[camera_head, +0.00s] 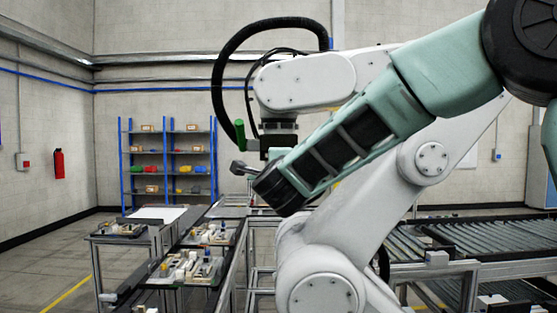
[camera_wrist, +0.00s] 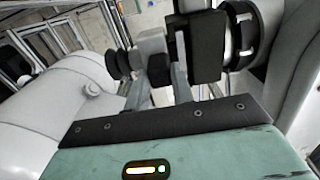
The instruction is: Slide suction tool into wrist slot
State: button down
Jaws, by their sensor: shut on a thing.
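The suction tool (camera_wrist: 152,42) is a pale grey block with dark round cups at its left, seen at the top of the wrist view. My gripper (camera_wrist: 180,68) is shut on it, and the dark finger pads hide part of it. In the wrist view, a black round wrist part (camera_wrist: 243,35) with a white mark stands close at the right of the fingers. In the head view, the white robot arm's wrist (camera_head: 280,130) is above the end of my arm. The slot is not clearly visible, and I cannot tell whether the tool touches it.
The white robot arm (camera_head: 333,240) stands close behind my arm, with a black hose (camera_head: 217,85) looping at its upper left. A bench with parts trays (camera_head: 185,265) is at lower left. A roller conveyor (camera_head: 480,238) is at right. Blue-framed shelves (camera_head: 168,160) stand at the back.

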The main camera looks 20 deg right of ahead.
dwell(0.3)
jog(key=c, duration=1.2)
grip_release()
jog(key=shift+o, duration=0.4)
jog(key=shift+f, duration=0.1)
jog(key=shift+s, duration=0.1)
jog(key=b+v, duration=0.6)
jog(key=v, duration=1.1)
jog(key=shift+s, duration=0.1)
